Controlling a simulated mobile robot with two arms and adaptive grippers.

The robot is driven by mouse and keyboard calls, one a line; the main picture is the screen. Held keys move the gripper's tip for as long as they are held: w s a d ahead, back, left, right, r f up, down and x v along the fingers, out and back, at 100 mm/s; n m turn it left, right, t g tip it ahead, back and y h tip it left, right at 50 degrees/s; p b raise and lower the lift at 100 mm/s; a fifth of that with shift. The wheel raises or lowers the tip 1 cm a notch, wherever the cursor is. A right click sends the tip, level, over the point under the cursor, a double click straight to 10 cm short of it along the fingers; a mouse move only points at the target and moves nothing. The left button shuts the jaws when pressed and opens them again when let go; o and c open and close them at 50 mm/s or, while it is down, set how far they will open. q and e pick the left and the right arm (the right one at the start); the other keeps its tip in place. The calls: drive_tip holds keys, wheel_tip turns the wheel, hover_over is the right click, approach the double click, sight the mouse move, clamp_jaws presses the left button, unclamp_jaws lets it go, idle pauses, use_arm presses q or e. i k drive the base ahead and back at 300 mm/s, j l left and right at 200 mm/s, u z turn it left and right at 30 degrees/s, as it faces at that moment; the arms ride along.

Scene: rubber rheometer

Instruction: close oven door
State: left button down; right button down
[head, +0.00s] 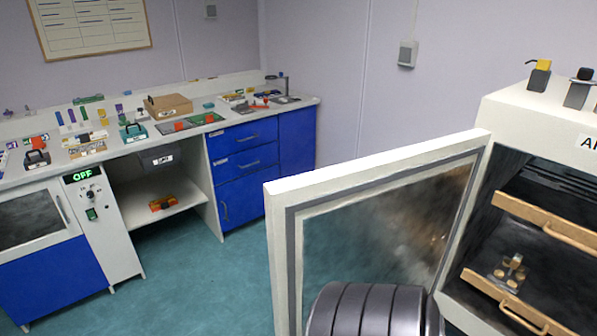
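The oven (540,118) stands at the right edge of the head view, cut off by the frame. Its door (372,167) is wide open, swung out to the left from the oven's left side. The door has a white frame, a grey seal and a dark glass window. The lower part of the door is hidden by a dark ribbed link of my arm. Inside the oven are an upper wooden-edged shelf (548,221) and a lower one (505,301). Small tan round pieces (510,271) sit on the lower shelf. Neither gripper is in view.
A long counter (195,125) with many small tools runs along the back left. Below it are blue drawers (243,160) and a second unit (95,225) showing "OFF", with a shut window door. Teal floor (190,280) is clear between counter and open door.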

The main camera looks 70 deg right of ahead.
sight(394, 216)
drive_tip(key=i+j+z, duration=0.1)
drive_tip(key=i, duration=0.3)
drive_tip(key=i+j+z, duration=0.15)
drive_tip(key=i, duration=0.25)
drive_tip(key=i+z, duration=0.15)
drive_tip(key=z, duration=0.35)
drive_tip(key=i+z, duration=0.2)
drive_tip(key=z, duration=0.25)
drive_tip(key=i+z, duration=0.2)
drive_tip(key=z, duration=0.3)
drive_tip(key=i+j+z, duration=0.1)
drive_tip(key=z, duration=0.35)
drive_tip(key=i+z, duration=0.15)
drive_tip(key=z, duration=0.3)
drive_tip(key=i+z, duration=0.15)
drive_tip(key=z, duration=0.3)
drive_tip(key=i+j+z, duration=0.1)
drive_tip(key=z, duration=0.3)
drive_tip(key=i+j+z, duration=0.1)
drive_tip(key=z, duration=0.35)
drive_tip(key=i+j+z, duration=0.15)
drive_tip(key=z, duration=0.3)
drive_tip(key=i+j+z, duration=0.15)
drive_tip(key=z, duration=0.2)
drive_tip(key=i+j+z, duration=0.1)
drive_tip(key=j+z, duration=0.25)
